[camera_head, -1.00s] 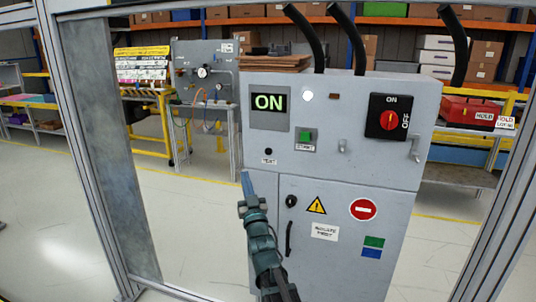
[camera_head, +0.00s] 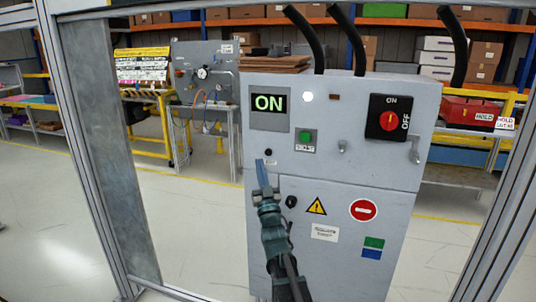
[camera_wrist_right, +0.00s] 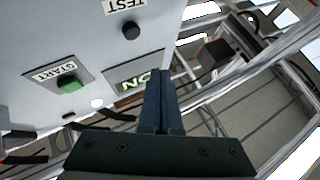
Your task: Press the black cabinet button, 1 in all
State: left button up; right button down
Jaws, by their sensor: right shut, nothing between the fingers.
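The black button (camera_head: 268,152) is a small round knob on the left of the grey cabinet's (camera_head: 340,160) front panel, below the lit ON display. The right wrist view shows the black button (camera_wrist_right: 131,32) beside its TEST label (camera_wrist_right: 125,6). My right gripper (camera_head: 260,163) is shut and empty, its blue fingers pointing up just below and left of the button. In the right wrist view the fingertips (camera_wrist_right: 160,74) appear apart from the button, over the display's edge. The TEST label is covered by the fingers in the head view. My left gripper is not in view.
A green START button (camera_head: 305,137) and a red rotary switch (camera_head: 389,121) share the panel. The lower door has a black knob (camera_head: 291,202). Metal frame posts (camera_head: 85,150) stand left and right, with open floor beside the cabinet.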

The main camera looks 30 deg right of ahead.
jog(key=shift+w+d, duration=1.65)
jog(key=shift+d, duration=0.25)
dwell(0.8)
jog(key=shift+w+d, duration=0.25)
jog(key=shift+d, duration=0.05)
jog(key=shift+w+d, duration=0.3)
jog(key=shift+d, duration=0.05)
dwell(0.7)
jog(key=shift+a, duration=0.1)
jog(key=shift+s+a, duration=0.55)
jog(key=shift+a, duration=0.05)
jog(key=shift+s, duration=0.1)
dwell(0.3)
jog(key=s+a, duration=0.1)
jog(key=a, duration=0.1)
jog(key=s+a, duration=0.1)
jog(key=s, duration=0.1)
jog(key=shift+a, duration=0.4)
